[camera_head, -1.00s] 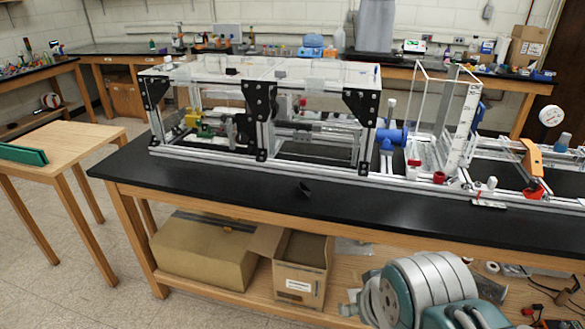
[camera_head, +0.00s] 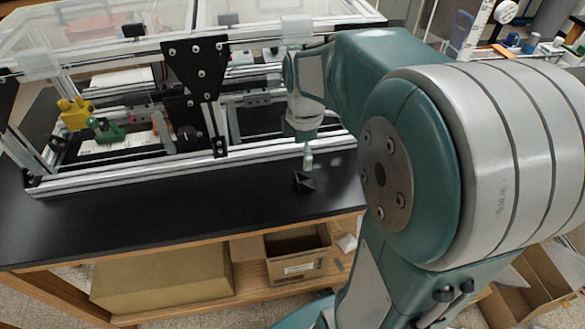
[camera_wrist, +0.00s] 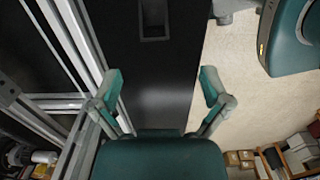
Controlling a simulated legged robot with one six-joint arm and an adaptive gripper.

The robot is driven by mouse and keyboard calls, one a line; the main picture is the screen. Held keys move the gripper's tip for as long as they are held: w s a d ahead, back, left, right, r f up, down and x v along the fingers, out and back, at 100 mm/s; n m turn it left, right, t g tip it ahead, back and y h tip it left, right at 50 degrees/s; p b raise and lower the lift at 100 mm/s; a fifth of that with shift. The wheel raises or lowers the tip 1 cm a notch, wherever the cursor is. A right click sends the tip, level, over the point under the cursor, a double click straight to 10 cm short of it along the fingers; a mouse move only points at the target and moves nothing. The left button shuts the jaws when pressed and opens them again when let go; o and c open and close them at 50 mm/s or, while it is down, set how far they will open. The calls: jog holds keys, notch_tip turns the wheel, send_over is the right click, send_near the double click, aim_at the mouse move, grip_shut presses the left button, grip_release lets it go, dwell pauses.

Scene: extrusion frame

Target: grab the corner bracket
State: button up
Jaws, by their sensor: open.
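The corner bracket (camera_head: 304,182) is a small black angled piece on the black tabletop, in front of the extrusion frame. In the wrist view the bracket (camera_wrist: 153,20) shows at the top centre, dark on dark, with a lighter edge along its lower side. My gripper (camera_head: 307,158) points down just behind and above the bracket in the head view. In the wrist view my gripper (camera_wrist: 161,88) has its two teal fingers spread wide with nothing between them. The bracket lies beyond the fingertips, apart from them.
The aluminium extrusion frame (camera_head: 120,175) with black plates and clear top panels stands close behind the bracket. In the wrist view its rails (camera_wrist: 82,45) run near the left finger. Bare black tabletop (camera_head: 150,232) lies to the left. An open cardboard box (camera_head: 297,265) sits below.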

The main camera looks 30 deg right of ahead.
aim_at(302, 178)
jog(key=f, duration=0.5)
jog(key=shift+w+d+f, duration=0.2)
jog(key=shift+w, duration=0.1)
notch_tip(302, 178, down, 6)
jog(key=shift+w+r, duration=0.15)
jog(key=shift+d, duration=0.1)
jog(key=shift+c, duration=0.3)
jog(key=c, duration=1.2)
